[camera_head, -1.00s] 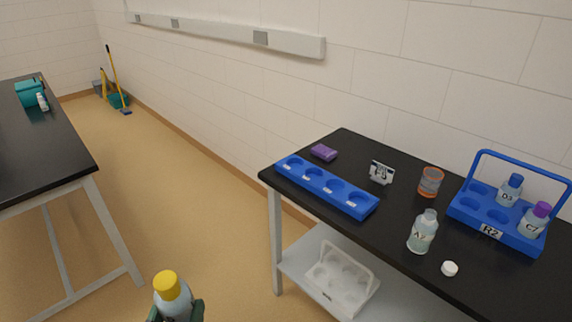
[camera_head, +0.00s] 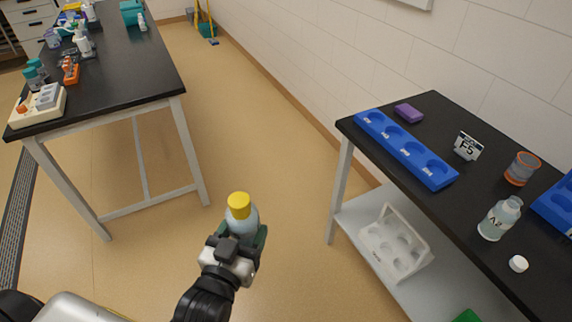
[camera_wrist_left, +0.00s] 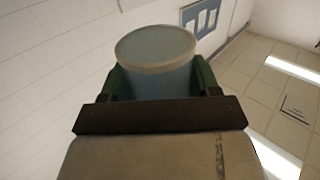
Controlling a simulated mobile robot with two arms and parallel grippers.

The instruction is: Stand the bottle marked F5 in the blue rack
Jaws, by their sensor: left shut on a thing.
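My left gripper (camera_head: 243,238) is shut on a pale bottle with a yellow cap (camera_head: 240,205). It holds the bottle upright over the open floor, left of the right-hand bench. The bottle's base shows between the fingers in the left wrist view (camera_wrist_left: 155,60). No mark on this bottle can be read. The long blue rack (camera_head: 405,148) lies on the right-hand bench, its several round holes empty. A small card marked F5 (camera_head: 467,146) stands on the bench to the right of the rack. My right gripper is not in view.
On the right-hand bench (camera_head: 480,215) are a purple sponge (camera_head: 409,112), an orange-rimmed beaker (camera_head: 522,168), an uncapped bottle marked A7 (camera_head: 499,218), a white cap (camera_head: 518,263) and part of a blue carrier (camera_head: 558,203). A white rack (camera_head: 395,245) sits on the shelf below. Another bench (camera_head: 110,75) stands left.

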